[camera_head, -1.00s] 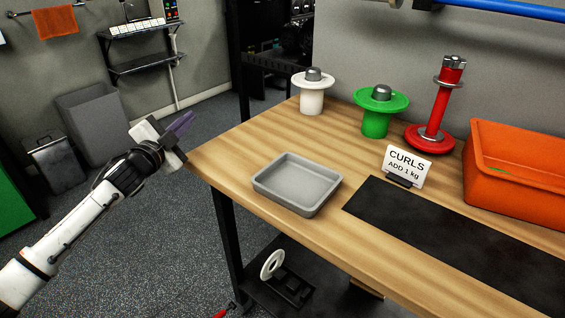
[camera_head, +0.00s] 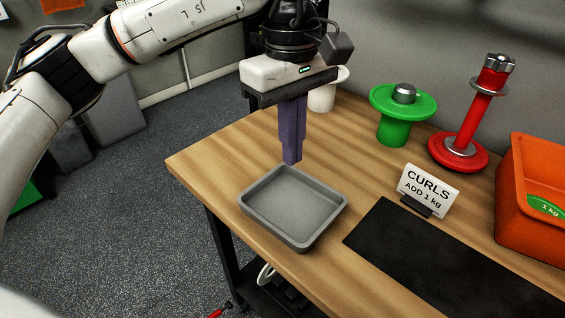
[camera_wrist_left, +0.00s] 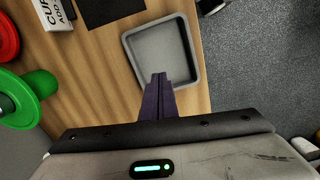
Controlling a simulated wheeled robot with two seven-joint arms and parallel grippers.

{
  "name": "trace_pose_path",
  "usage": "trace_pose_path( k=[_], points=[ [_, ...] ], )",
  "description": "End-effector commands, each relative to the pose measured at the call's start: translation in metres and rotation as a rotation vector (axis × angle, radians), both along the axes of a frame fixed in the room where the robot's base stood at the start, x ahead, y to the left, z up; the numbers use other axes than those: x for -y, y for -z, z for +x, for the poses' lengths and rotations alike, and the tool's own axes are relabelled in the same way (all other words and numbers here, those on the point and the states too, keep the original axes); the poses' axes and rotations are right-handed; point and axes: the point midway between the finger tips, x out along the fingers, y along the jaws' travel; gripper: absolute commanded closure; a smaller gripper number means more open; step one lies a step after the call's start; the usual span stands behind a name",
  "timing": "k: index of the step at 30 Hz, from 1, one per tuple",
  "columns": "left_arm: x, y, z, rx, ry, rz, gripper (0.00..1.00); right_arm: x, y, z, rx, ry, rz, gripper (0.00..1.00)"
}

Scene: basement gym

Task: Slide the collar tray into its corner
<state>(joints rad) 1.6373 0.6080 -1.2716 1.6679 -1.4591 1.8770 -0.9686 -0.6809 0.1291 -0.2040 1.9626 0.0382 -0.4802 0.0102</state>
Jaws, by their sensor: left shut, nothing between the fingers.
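The collar tray is a shallow grey rectangular tray (camera_head: 318,228) near the front left edge of the wooden table. It is empty and lies flat. It also shows in the left wrist view (camera_wrist_left: 190,52). My left gripper (camera_head: 292,162) points straight down with its purple fingers shut and empty. In the head view its tips are at the tray's far rim. In the left wrist view the fingertips (camera_wrist_left: 158,76) overlap the tray's near rim; I cannot tell whether they touch it. My right gripper is not in view.
The wooden table (camera_head: 225,165) carries a white spool (camera_head: 322,97), a green spool (camera_head: 393,128), a red post with a steel collar (camera_head: 476,118), a CURLS sign (camera_head: 428,189), a black mat (camera_head: 450,260) and an orange bin (camera_head: 535,215). Bare wood lies left of the tray.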

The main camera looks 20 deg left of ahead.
Motion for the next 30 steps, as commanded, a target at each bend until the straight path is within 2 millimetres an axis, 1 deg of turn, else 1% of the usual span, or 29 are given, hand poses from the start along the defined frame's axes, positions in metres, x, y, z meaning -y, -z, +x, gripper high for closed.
trace_pose_path(
  k=[2, 5, 8, 15, 18, 19, 21, 24, 30],
  points=[
    [-0.006, 0.002, 0.001, 0.008, 0.007, 0.033, 1.0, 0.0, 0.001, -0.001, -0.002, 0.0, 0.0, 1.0],
    [-0.007, 0.014, 0.0, 0.005, 0.008, 0.037, 1.0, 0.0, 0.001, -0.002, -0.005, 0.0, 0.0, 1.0],
    [-0.007, 0.032, 0.0, 0.004, 0.006, 0.035, 1.0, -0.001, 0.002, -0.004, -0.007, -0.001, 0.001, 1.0],
    [-0.006, 0.084, -0.001, 0.002, 0.006, 0.033, 1.0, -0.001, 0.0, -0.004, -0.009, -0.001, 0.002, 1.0],
    [-0.008, 0.1, 0.001, 0.004, 0.004, 0.032, 1.0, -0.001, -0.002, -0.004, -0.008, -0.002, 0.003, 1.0],
    [-0.015, 0.097, 0.005, 0.007, -0.001, 0.03, 1.0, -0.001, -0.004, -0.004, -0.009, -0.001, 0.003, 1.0],
    [-0.025, 0.097, 0.01, 0.006, -0.001, 0.031, 1.0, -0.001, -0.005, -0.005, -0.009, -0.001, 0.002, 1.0],
    [-0.034, 0.097, 0.015, 0.005, 0.001, 0.031, 1.0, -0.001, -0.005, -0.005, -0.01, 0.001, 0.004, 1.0],
    [-0.041, 0.098, 0.019, 0.007, 0.004, 0.029, 1.0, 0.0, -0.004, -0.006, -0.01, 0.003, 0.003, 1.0]
  ],
)
